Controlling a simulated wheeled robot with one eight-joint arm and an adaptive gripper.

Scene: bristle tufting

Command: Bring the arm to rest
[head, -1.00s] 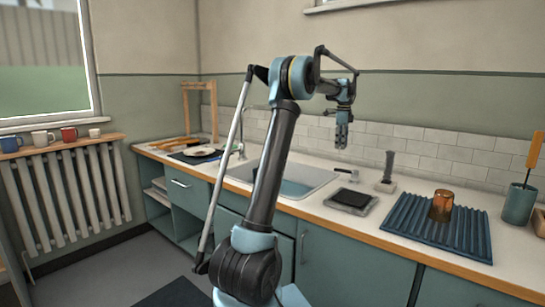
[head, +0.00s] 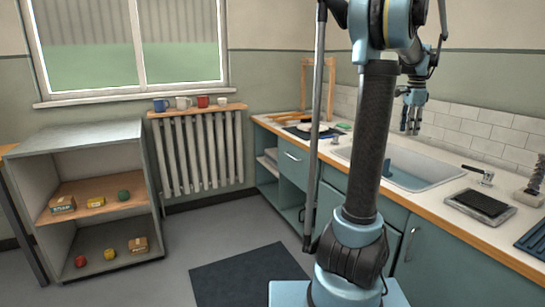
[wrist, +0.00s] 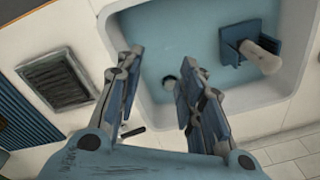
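My arm rises in the middle of the head view, bent at the top. My gripper (head: 411,130) hangs from it, fingers down, above the sink (head: 400,174) area. The wrist view shows the two fingers (wrist: 163,68) spread apart with nothing between them. The gripper touches nothing that I can see.
A dark pad on a grey tray (head: 482,205) lies right of the sink. A tap lever (head: 480,175) stands behind it. Mugs (head: 203,101) sit on the radiator shelf. An open shelf unit (head: 90,150) with small items stands left. A dark mat (head: 245,284) lies on the clear floor.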

